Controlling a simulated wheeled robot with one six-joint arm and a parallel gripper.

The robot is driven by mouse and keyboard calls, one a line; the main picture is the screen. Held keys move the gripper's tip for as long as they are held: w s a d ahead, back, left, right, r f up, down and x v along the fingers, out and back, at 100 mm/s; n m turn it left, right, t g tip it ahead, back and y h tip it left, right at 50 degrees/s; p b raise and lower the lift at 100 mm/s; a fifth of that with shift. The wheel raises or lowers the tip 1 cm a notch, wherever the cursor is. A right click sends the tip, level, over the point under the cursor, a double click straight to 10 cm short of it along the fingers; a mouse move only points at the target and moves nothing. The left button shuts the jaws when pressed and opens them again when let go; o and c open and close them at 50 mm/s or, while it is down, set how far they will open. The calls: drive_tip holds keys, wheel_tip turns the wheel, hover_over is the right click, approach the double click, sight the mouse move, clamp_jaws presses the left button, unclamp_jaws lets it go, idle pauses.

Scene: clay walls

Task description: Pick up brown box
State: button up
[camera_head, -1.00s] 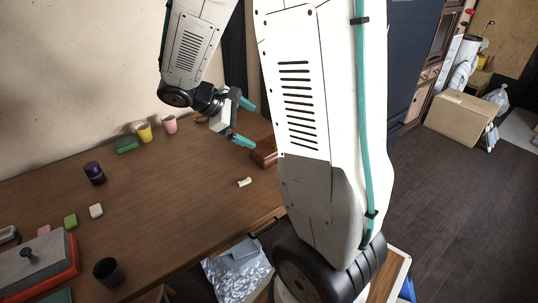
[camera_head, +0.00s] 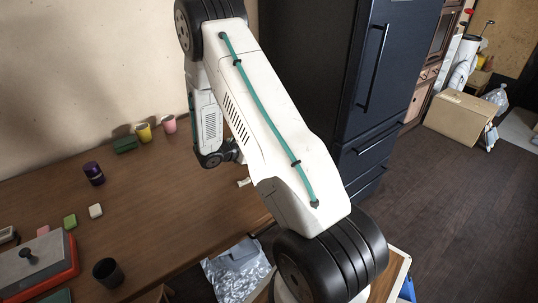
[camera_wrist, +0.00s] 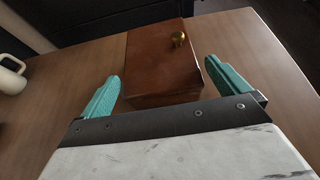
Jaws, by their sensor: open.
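In the head view my arm hides the box and the fingers.
The wooden table (camera_head: 150,215) holds a dark purple container (camera_head: 94,173), a yellow cup (camera_head: 144,132), a pink cup (camera_head: 169,124) and a black cup (camera_head: 107,271). A white mug (camera_wrist: 10,76) stands left of the box. A dark fridge (camera_head: 375,90) rises beyond my arm.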

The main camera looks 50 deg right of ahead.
drive_tip(key=x, duration=0.5)
drive_tip(key=shift+w, duration=0.1)
drive_tip(key=c, duration=1.6)
drive_tip(key=shift+r, duration=0.1)
drive_tip(key=shift+c, duration=0.4)
drive_tip(key=shift+r, duration=0.1)
